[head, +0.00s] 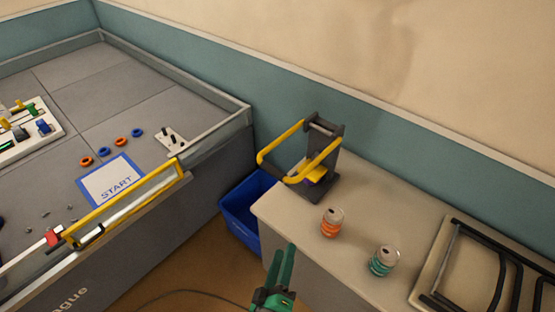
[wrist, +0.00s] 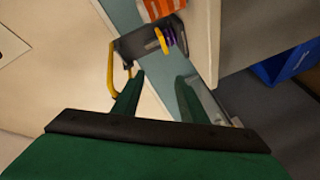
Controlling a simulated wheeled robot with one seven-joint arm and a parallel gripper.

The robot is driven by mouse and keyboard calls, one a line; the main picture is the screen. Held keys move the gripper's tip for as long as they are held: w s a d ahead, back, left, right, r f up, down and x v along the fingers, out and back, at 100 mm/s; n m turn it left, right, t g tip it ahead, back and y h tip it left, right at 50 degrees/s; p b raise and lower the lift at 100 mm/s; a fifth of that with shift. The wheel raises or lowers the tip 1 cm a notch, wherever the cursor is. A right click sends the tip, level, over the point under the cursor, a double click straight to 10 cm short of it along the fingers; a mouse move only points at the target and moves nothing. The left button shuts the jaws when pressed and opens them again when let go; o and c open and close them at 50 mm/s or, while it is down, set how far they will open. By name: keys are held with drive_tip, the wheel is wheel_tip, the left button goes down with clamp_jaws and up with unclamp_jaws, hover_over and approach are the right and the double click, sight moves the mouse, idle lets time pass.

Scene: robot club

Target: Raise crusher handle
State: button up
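The can crusher (head: 325,160) is a dark grey upright frame at the far left end of the beige bench. Its yellow U-shaped handle (head: 267,163) sticks out toward the left front, past the bench edge, roughly level. In the wrist view the dark crusher body (wrist: 138,42) and part of the yellow handle (wrist: 110,65) show tilted, beyond the fingertips. My gripper (head: 286,252) has green fingers and is in front of the bench, below and apart from the handle. In the wrist view the fingers (wrist: 160,80) are spread with nothing between them.
An orange can (head: 332,223) and a green can (head: 383,261) stand on the bench (head: 390,205) near its front edge. A black-framed rack (head: 485,265) lies at the right. A blue bin (head: 240,205) stands between the bench and the game table (head: 95,80).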

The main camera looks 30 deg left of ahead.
drive_tip(key=w+a+r+n+t, duration=0.1)
drive_tip(key=w+a+r+n, duration=0.3)
drive_tip(key=w+a+r, duration=0.2)
drive_tip(key=n+t, duration=0.2)
approach(275, 168)
drive_tip(key=w+a, duration=0.1)
drive_tip(key=w, duration=0.2)
drive_tip(key=x, duration=1)
drive_tip(key=shift+w+f+h, duration=0.25)
drive_tip(key=shift+w+h, duration=0.05)
drive_tip(key=shift+w, duration=0.05)
drive_tip(key=shift+c, duration=0.6)
clamp_jaws()
